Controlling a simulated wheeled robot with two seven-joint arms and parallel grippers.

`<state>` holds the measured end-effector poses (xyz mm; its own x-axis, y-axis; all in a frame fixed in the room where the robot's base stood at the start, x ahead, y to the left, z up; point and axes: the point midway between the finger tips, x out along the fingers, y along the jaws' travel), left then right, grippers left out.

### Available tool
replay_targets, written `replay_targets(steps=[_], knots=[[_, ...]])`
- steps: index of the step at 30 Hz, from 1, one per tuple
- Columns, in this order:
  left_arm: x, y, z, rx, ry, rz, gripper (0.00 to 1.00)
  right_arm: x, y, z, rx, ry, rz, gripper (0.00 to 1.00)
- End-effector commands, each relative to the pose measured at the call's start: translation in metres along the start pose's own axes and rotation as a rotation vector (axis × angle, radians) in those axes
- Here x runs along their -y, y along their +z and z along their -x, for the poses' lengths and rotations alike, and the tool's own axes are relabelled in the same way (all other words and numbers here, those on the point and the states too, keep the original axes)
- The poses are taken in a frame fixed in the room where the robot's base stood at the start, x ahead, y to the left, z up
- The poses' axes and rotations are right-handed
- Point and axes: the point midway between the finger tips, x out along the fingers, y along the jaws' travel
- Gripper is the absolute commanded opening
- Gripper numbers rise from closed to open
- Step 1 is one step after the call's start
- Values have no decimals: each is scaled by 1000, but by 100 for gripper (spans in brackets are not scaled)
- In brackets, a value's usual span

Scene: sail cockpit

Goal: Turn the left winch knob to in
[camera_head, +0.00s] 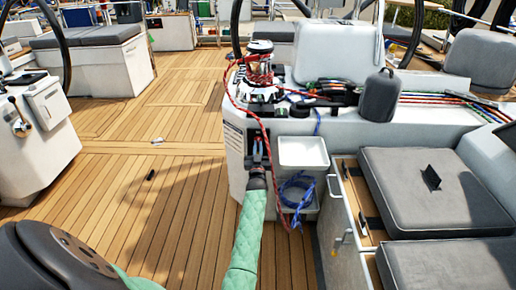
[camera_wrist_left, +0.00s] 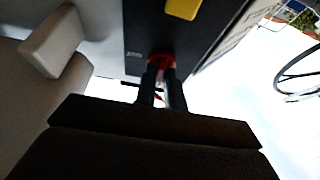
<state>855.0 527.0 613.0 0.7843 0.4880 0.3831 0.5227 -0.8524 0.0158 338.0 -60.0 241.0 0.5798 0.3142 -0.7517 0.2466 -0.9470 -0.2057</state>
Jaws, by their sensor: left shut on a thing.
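My left gripper (camera_head: 260,152) is at the end of the green-sleeved arm, up against the front of the white winch pedestal (camera_head: 236,170). In the left wrist view its two dark fingers (camera_wrist_left: 162,84) are closed around a small red knob (camera_wrist_left: 161,61) on a dark panel (camera_wrist_left: 145,35). The fingers hide most of the knob, and I cannot read its setting. The panel has a yellow patch (camera_wrist_left: 183,8). The silver winch (camera_head: 260,72), with red rope around it, stands on top of the pedestal. My right gripper is not in view.
A red rope (camera_head: 268,150) hangs down beside my left gripper. To the right are a white bin (camera_head: 302,153), a coiled blue rope (camera_head: 296,190) and grey seat cushions (camera_head: 432,190). The wooden deck (camera_head: 150,190) to the left is mostly clear.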

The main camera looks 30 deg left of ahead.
Motion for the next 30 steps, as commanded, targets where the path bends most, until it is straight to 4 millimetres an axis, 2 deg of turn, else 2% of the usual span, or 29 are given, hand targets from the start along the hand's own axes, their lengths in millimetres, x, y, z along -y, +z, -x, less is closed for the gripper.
replay_targets(steps=[4, 5, 8, 19, 30], knots=[[0, 2, 2, 4, 1, 1, 0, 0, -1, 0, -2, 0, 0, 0], [0, 2, 2, 4, 1, 0, 15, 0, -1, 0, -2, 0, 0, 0], [0, 2, 1, 3, 1, 0, 33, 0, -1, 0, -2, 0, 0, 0], [0, 1, 6, 2, 1, 0, 33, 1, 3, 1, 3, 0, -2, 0], [0, 1, 59, 3, 1, 0, 33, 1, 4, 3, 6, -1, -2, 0]])
